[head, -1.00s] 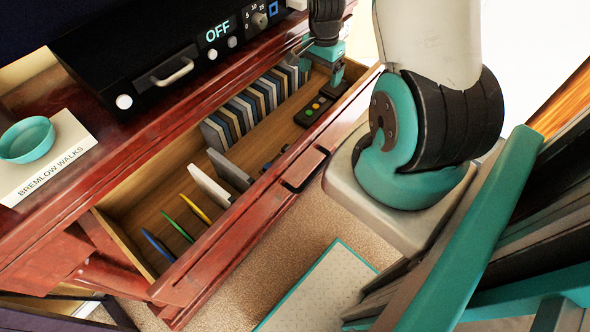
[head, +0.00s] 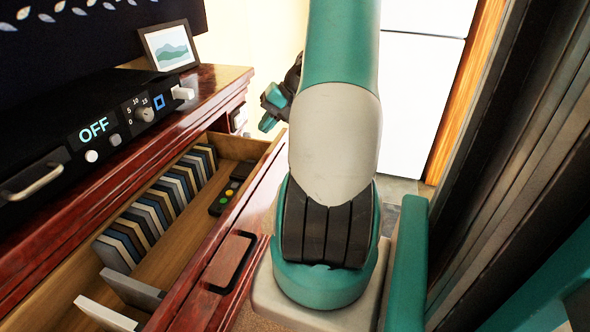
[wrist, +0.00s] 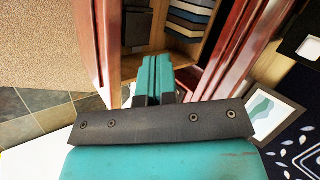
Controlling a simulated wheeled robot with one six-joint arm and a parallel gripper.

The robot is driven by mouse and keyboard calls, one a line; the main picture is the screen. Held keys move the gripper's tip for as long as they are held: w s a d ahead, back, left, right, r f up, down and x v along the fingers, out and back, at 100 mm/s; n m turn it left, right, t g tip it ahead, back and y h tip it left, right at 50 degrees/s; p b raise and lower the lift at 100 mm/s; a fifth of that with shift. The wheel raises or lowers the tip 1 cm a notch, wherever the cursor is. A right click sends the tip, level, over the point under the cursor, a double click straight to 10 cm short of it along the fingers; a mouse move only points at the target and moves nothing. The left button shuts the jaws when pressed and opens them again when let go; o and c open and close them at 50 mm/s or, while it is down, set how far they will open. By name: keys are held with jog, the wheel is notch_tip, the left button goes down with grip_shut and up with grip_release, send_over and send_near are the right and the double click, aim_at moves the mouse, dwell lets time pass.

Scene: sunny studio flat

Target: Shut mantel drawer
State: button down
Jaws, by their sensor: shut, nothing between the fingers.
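The mantel drawer is pulled out of the red-brown wooden cabinet (head: 215,83), and its front panel (head: 207,290) stands well clear of the cabinet in the head view. Cases (head: 165,205) stand in a row inside, and a dark remote (head: 228,193) lies near the far end. My gripper (head: 268,108) is shut and empty, past the drawer's far end. In the wrist view its teal fingers (wrist: 157,75) are together, pointing toward the drawer end between the front panel (wrist: 108,45) and the cabinet (wrist: 230,50). I cannot tell whether they touch the drawer.
A black device (head: 70,140) reading OFF and a framed picture (head: 168,46) sit on the cabinet top. My arm hides part of the right side. Tiled floor (wrist: 35,110) and carpet (wrist: 45,40) show clear in the wrist view.

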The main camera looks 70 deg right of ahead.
jog(key=s+d+f+m+t+h+b, duration=0.1)
jog(key=s+d+f+m, duration=0.3)
jog(key=s, duration=0.4)
jog(key=s+d+f+m+t+h+b, duration=0.1)
jog(key=s+d+f+t+h, duration=0.1)
jog(key=s+d+f, duration=0.35)
jog(key=w+r+x, duration=0.1)
jog(key=r+x, duration=0.1)
jog(key=x, duration=0.8)
jog(key=shift+w+p, duration=0.3)
jog(key=shift+w, duration=0.1)
jog(key=shift+w+d+f, duration=0.1)
jog(key=shift+f, duration=0.05)
